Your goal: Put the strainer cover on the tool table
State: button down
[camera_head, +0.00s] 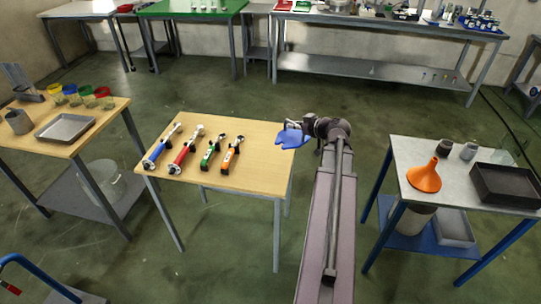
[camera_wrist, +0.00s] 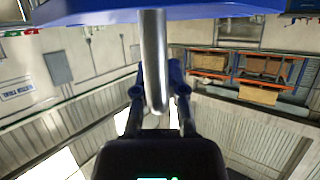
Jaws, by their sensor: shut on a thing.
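The strainer cover is a blue, dish-like piece (camera_head: 291,138); in the wrist view its broad blue underside (camera_wrist: 215,12) spans the top, with a silver rod (camera_wrist: 154,60) coming from it. My gripper (camera_head: 308,127) is shut on the rod; its two fingers (camera_wrist: 160,92) close on either side of it. The tool table (camera_head: 240,180) is the light wooden one in the middle. The cover shows at its back right corner, seemingly above the top; whether it touches is unclear.
Several hand tools (camera_head: 198,148) with blue, red, green and orange handles lie on the table's left and middle. Its right part is bare. A grey table (camera_head: 400,185) to the right bears an orange funnel (camera_head: 424,176) and dark tray (camera_head: 505,183). Another wooden table (camera_head: 30,140) stands left.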

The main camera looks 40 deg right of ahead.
jog(key=w+a+f+n+y+b, duration=0.1)
jog(key=w+a+f+b, duration=0.2)
jog(key=a+f+b, duration=0.3)
jog(key=w+a+f+n+y+b, duration=0.1)
jog(key=w+a+f+b, duration=0.3)
jog(key=a+f+b, duration=0.2)
jog(key=shift+w+a+f+y, duration=0.3)
jog(key=shift+f+y, duration=0.1)
jog(key=shift+f, duration=0.15)
jog(key=b, duration=0.2)
send_over(270, 152)
jog(key=shift+f, duration=0.75)
jog(key=shift+s, duration=0.1)
jog(key=shift+f+b, duration=1.65)
jog(key=shift+f, duration=0.1)
jog(key=c, duration=0.7)
grip_release()
jog(key=shift+g, duration=0.3)
